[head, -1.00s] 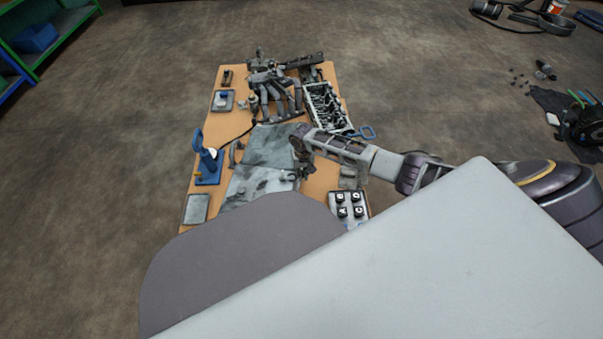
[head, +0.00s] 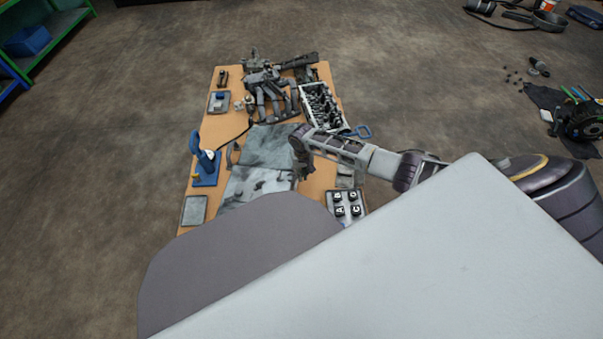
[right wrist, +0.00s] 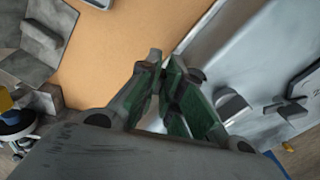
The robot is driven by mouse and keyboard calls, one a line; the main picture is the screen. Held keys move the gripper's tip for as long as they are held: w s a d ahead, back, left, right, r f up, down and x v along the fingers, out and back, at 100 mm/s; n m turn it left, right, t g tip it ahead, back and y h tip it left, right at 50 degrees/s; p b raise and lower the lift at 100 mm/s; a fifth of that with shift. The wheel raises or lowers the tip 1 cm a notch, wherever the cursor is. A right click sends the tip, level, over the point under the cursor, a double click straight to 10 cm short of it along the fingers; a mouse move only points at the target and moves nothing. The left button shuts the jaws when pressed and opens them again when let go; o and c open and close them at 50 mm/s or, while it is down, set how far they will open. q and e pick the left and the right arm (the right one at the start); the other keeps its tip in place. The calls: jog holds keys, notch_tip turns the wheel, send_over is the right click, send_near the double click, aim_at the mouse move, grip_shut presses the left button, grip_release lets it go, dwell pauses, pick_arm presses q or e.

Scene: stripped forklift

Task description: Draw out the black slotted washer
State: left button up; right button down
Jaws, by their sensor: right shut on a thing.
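My right gripper (head: 306,172) reaches in from the right and points down over the workbench, near the right edge of the grey sheets. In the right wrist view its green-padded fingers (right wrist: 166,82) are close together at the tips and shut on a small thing. That thing is mostly hidden between the fingers. A dark bit shows beside the right fingertip, but I cannot tell whether it is the black slotted washer. I cannot make out the washer's slot anywhere. My left gripper is not in view.
The workbench (head: 318,183) holds a tray of lettered black pieces (head: 345,206) at front right, a blue press (head: 205,167) at left and a crate of parts (head: 322,105) behind the arm. Dark machine parts (head: 268,85) fill the back. Bare board shows beside the gripper.

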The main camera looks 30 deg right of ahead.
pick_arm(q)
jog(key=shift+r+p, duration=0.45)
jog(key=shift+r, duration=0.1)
pick_arm(e)
jog(key=shift+s+d, duration=0.15)
jog(key=shift+d, duration=0.45)
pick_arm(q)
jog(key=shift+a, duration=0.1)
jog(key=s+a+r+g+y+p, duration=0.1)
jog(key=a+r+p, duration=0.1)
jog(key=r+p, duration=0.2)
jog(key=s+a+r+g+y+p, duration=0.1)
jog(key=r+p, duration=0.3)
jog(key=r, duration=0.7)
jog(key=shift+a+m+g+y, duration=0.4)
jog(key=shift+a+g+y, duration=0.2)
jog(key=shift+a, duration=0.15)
pick_arm(e)
notch_tip(320, 180, up, 7)
dwell(1.0)
